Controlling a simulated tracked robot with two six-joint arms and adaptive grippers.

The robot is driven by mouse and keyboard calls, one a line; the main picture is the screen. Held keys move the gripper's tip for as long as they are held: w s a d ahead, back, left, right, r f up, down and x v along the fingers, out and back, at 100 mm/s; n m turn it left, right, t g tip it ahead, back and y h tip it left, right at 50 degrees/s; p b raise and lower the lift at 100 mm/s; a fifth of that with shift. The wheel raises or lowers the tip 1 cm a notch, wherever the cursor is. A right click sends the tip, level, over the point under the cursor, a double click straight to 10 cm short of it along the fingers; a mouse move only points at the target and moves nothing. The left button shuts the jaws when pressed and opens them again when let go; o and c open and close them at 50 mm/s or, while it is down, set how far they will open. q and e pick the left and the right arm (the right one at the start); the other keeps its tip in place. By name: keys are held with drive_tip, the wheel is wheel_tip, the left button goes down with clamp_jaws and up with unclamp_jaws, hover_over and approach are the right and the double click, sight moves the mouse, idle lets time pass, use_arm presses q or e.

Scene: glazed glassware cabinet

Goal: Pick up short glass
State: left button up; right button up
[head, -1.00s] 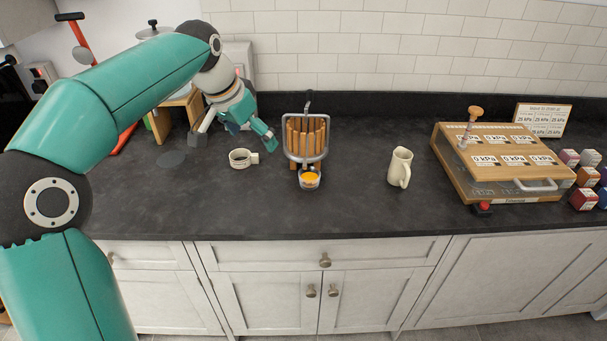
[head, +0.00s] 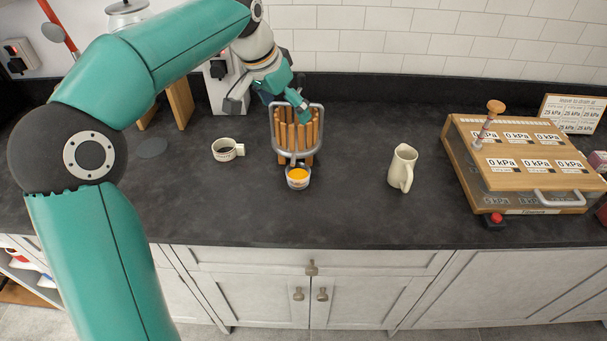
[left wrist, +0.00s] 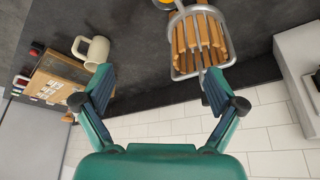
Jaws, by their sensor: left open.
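My left gripper (head: 268,108) is open and empty, above and behind the glass, with one finger in front of the basket's upper part in the head view. In the left wrist view its fingers (left wrist: 158,90) are spread, with the basket (left wrist: 200,40) beyond the right one. My right gripper is not in view.
A cream cup (head: 228,150) stands left of the basket. A cream jug (head: 402,168) stands to the right, beyond bare counter. The tiled wall (head: 420,45) closes off the back.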

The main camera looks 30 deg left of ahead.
use_arm(q)
wheel_tip(320, 180, down, 4)
drive_tip(key=s+a+b, duration=0.1)
drive_tip(key=s+b, duration=0.1)
drive_tip(key=b, duration=0.7)
approach(300, 178)
drive_tip(key=shift+w+d+f, duration=0.15)
drive_tip(key=shift+d+f, duration=0.1)
drive_tip(key=shift+f, duration=0.7)
drive_tip(key=shift+p+x, duration=0.7)
drive_tip(key=shift+x, duration=2.15)
drive_tip(key=shift+w+a, duration=0.1)
drive_tip(key=shift+w, duration=0.05)
drive_tip(key=shift+r, duration=0.1)
drive_tip(key=c, duration=1.3)
drive_tip(key=shift+c, duration=0.6)
drive_tip(key=shift+r, duration=0.15)
